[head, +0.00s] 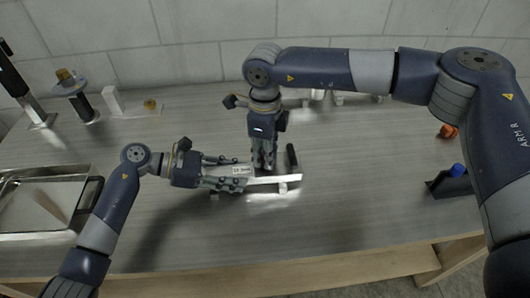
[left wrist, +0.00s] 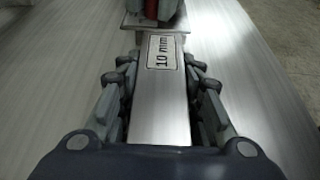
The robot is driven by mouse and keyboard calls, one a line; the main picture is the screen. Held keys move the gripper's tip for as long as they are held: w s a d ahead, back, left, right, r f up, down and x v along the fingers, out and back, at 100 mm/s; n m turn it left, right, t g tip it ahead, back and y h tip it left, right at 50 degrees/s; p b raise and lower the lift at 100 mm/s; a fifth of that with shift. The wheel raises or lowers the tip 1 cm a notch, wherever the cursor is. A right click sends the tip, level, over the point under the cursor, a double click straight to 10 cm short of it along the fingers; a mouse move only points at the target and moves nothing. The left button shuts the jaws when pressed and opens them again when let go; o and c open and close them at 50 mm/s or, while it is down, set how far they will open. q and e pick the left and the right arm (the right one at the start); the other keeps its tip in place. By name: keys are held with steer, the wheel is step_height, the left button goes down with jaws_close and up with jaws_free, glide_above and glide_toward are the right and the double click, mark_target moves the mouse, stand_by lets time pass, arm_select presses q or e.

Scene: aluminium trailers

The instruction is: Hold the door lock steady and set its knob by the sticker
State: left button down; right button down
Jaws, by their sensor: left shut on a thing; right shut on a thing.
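My right gripper (head: 264,170) points down just beyond the sticker and is shut on the knob. A reddish piece shows at its fingers in the left wrist view (left wrist: 151,10); most of the knob is hidden.
A metal tray (head: 45,235) is at the left. A dark post with a disc (head: 84,105) and a white block (head: 112,100) stand at the back left. An orange piece (head: 447,131) and a blue-topped piece (head: 457,170) are at the right. The front middle worktop is clear.

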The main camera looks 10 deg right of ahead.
arm_select(q)
steer(key=shift+s, duration=0.1)
arm_select(e)
steer(key=c, duration=1.4)
jaws_free()
step_height(320, 180, up, 12)
steer(key=shift+r, duration=0.1)
arm_select(q)
steer(key=c, duration=1.1)
jaws_free()
steer(key=shift+o, duration=0.2)
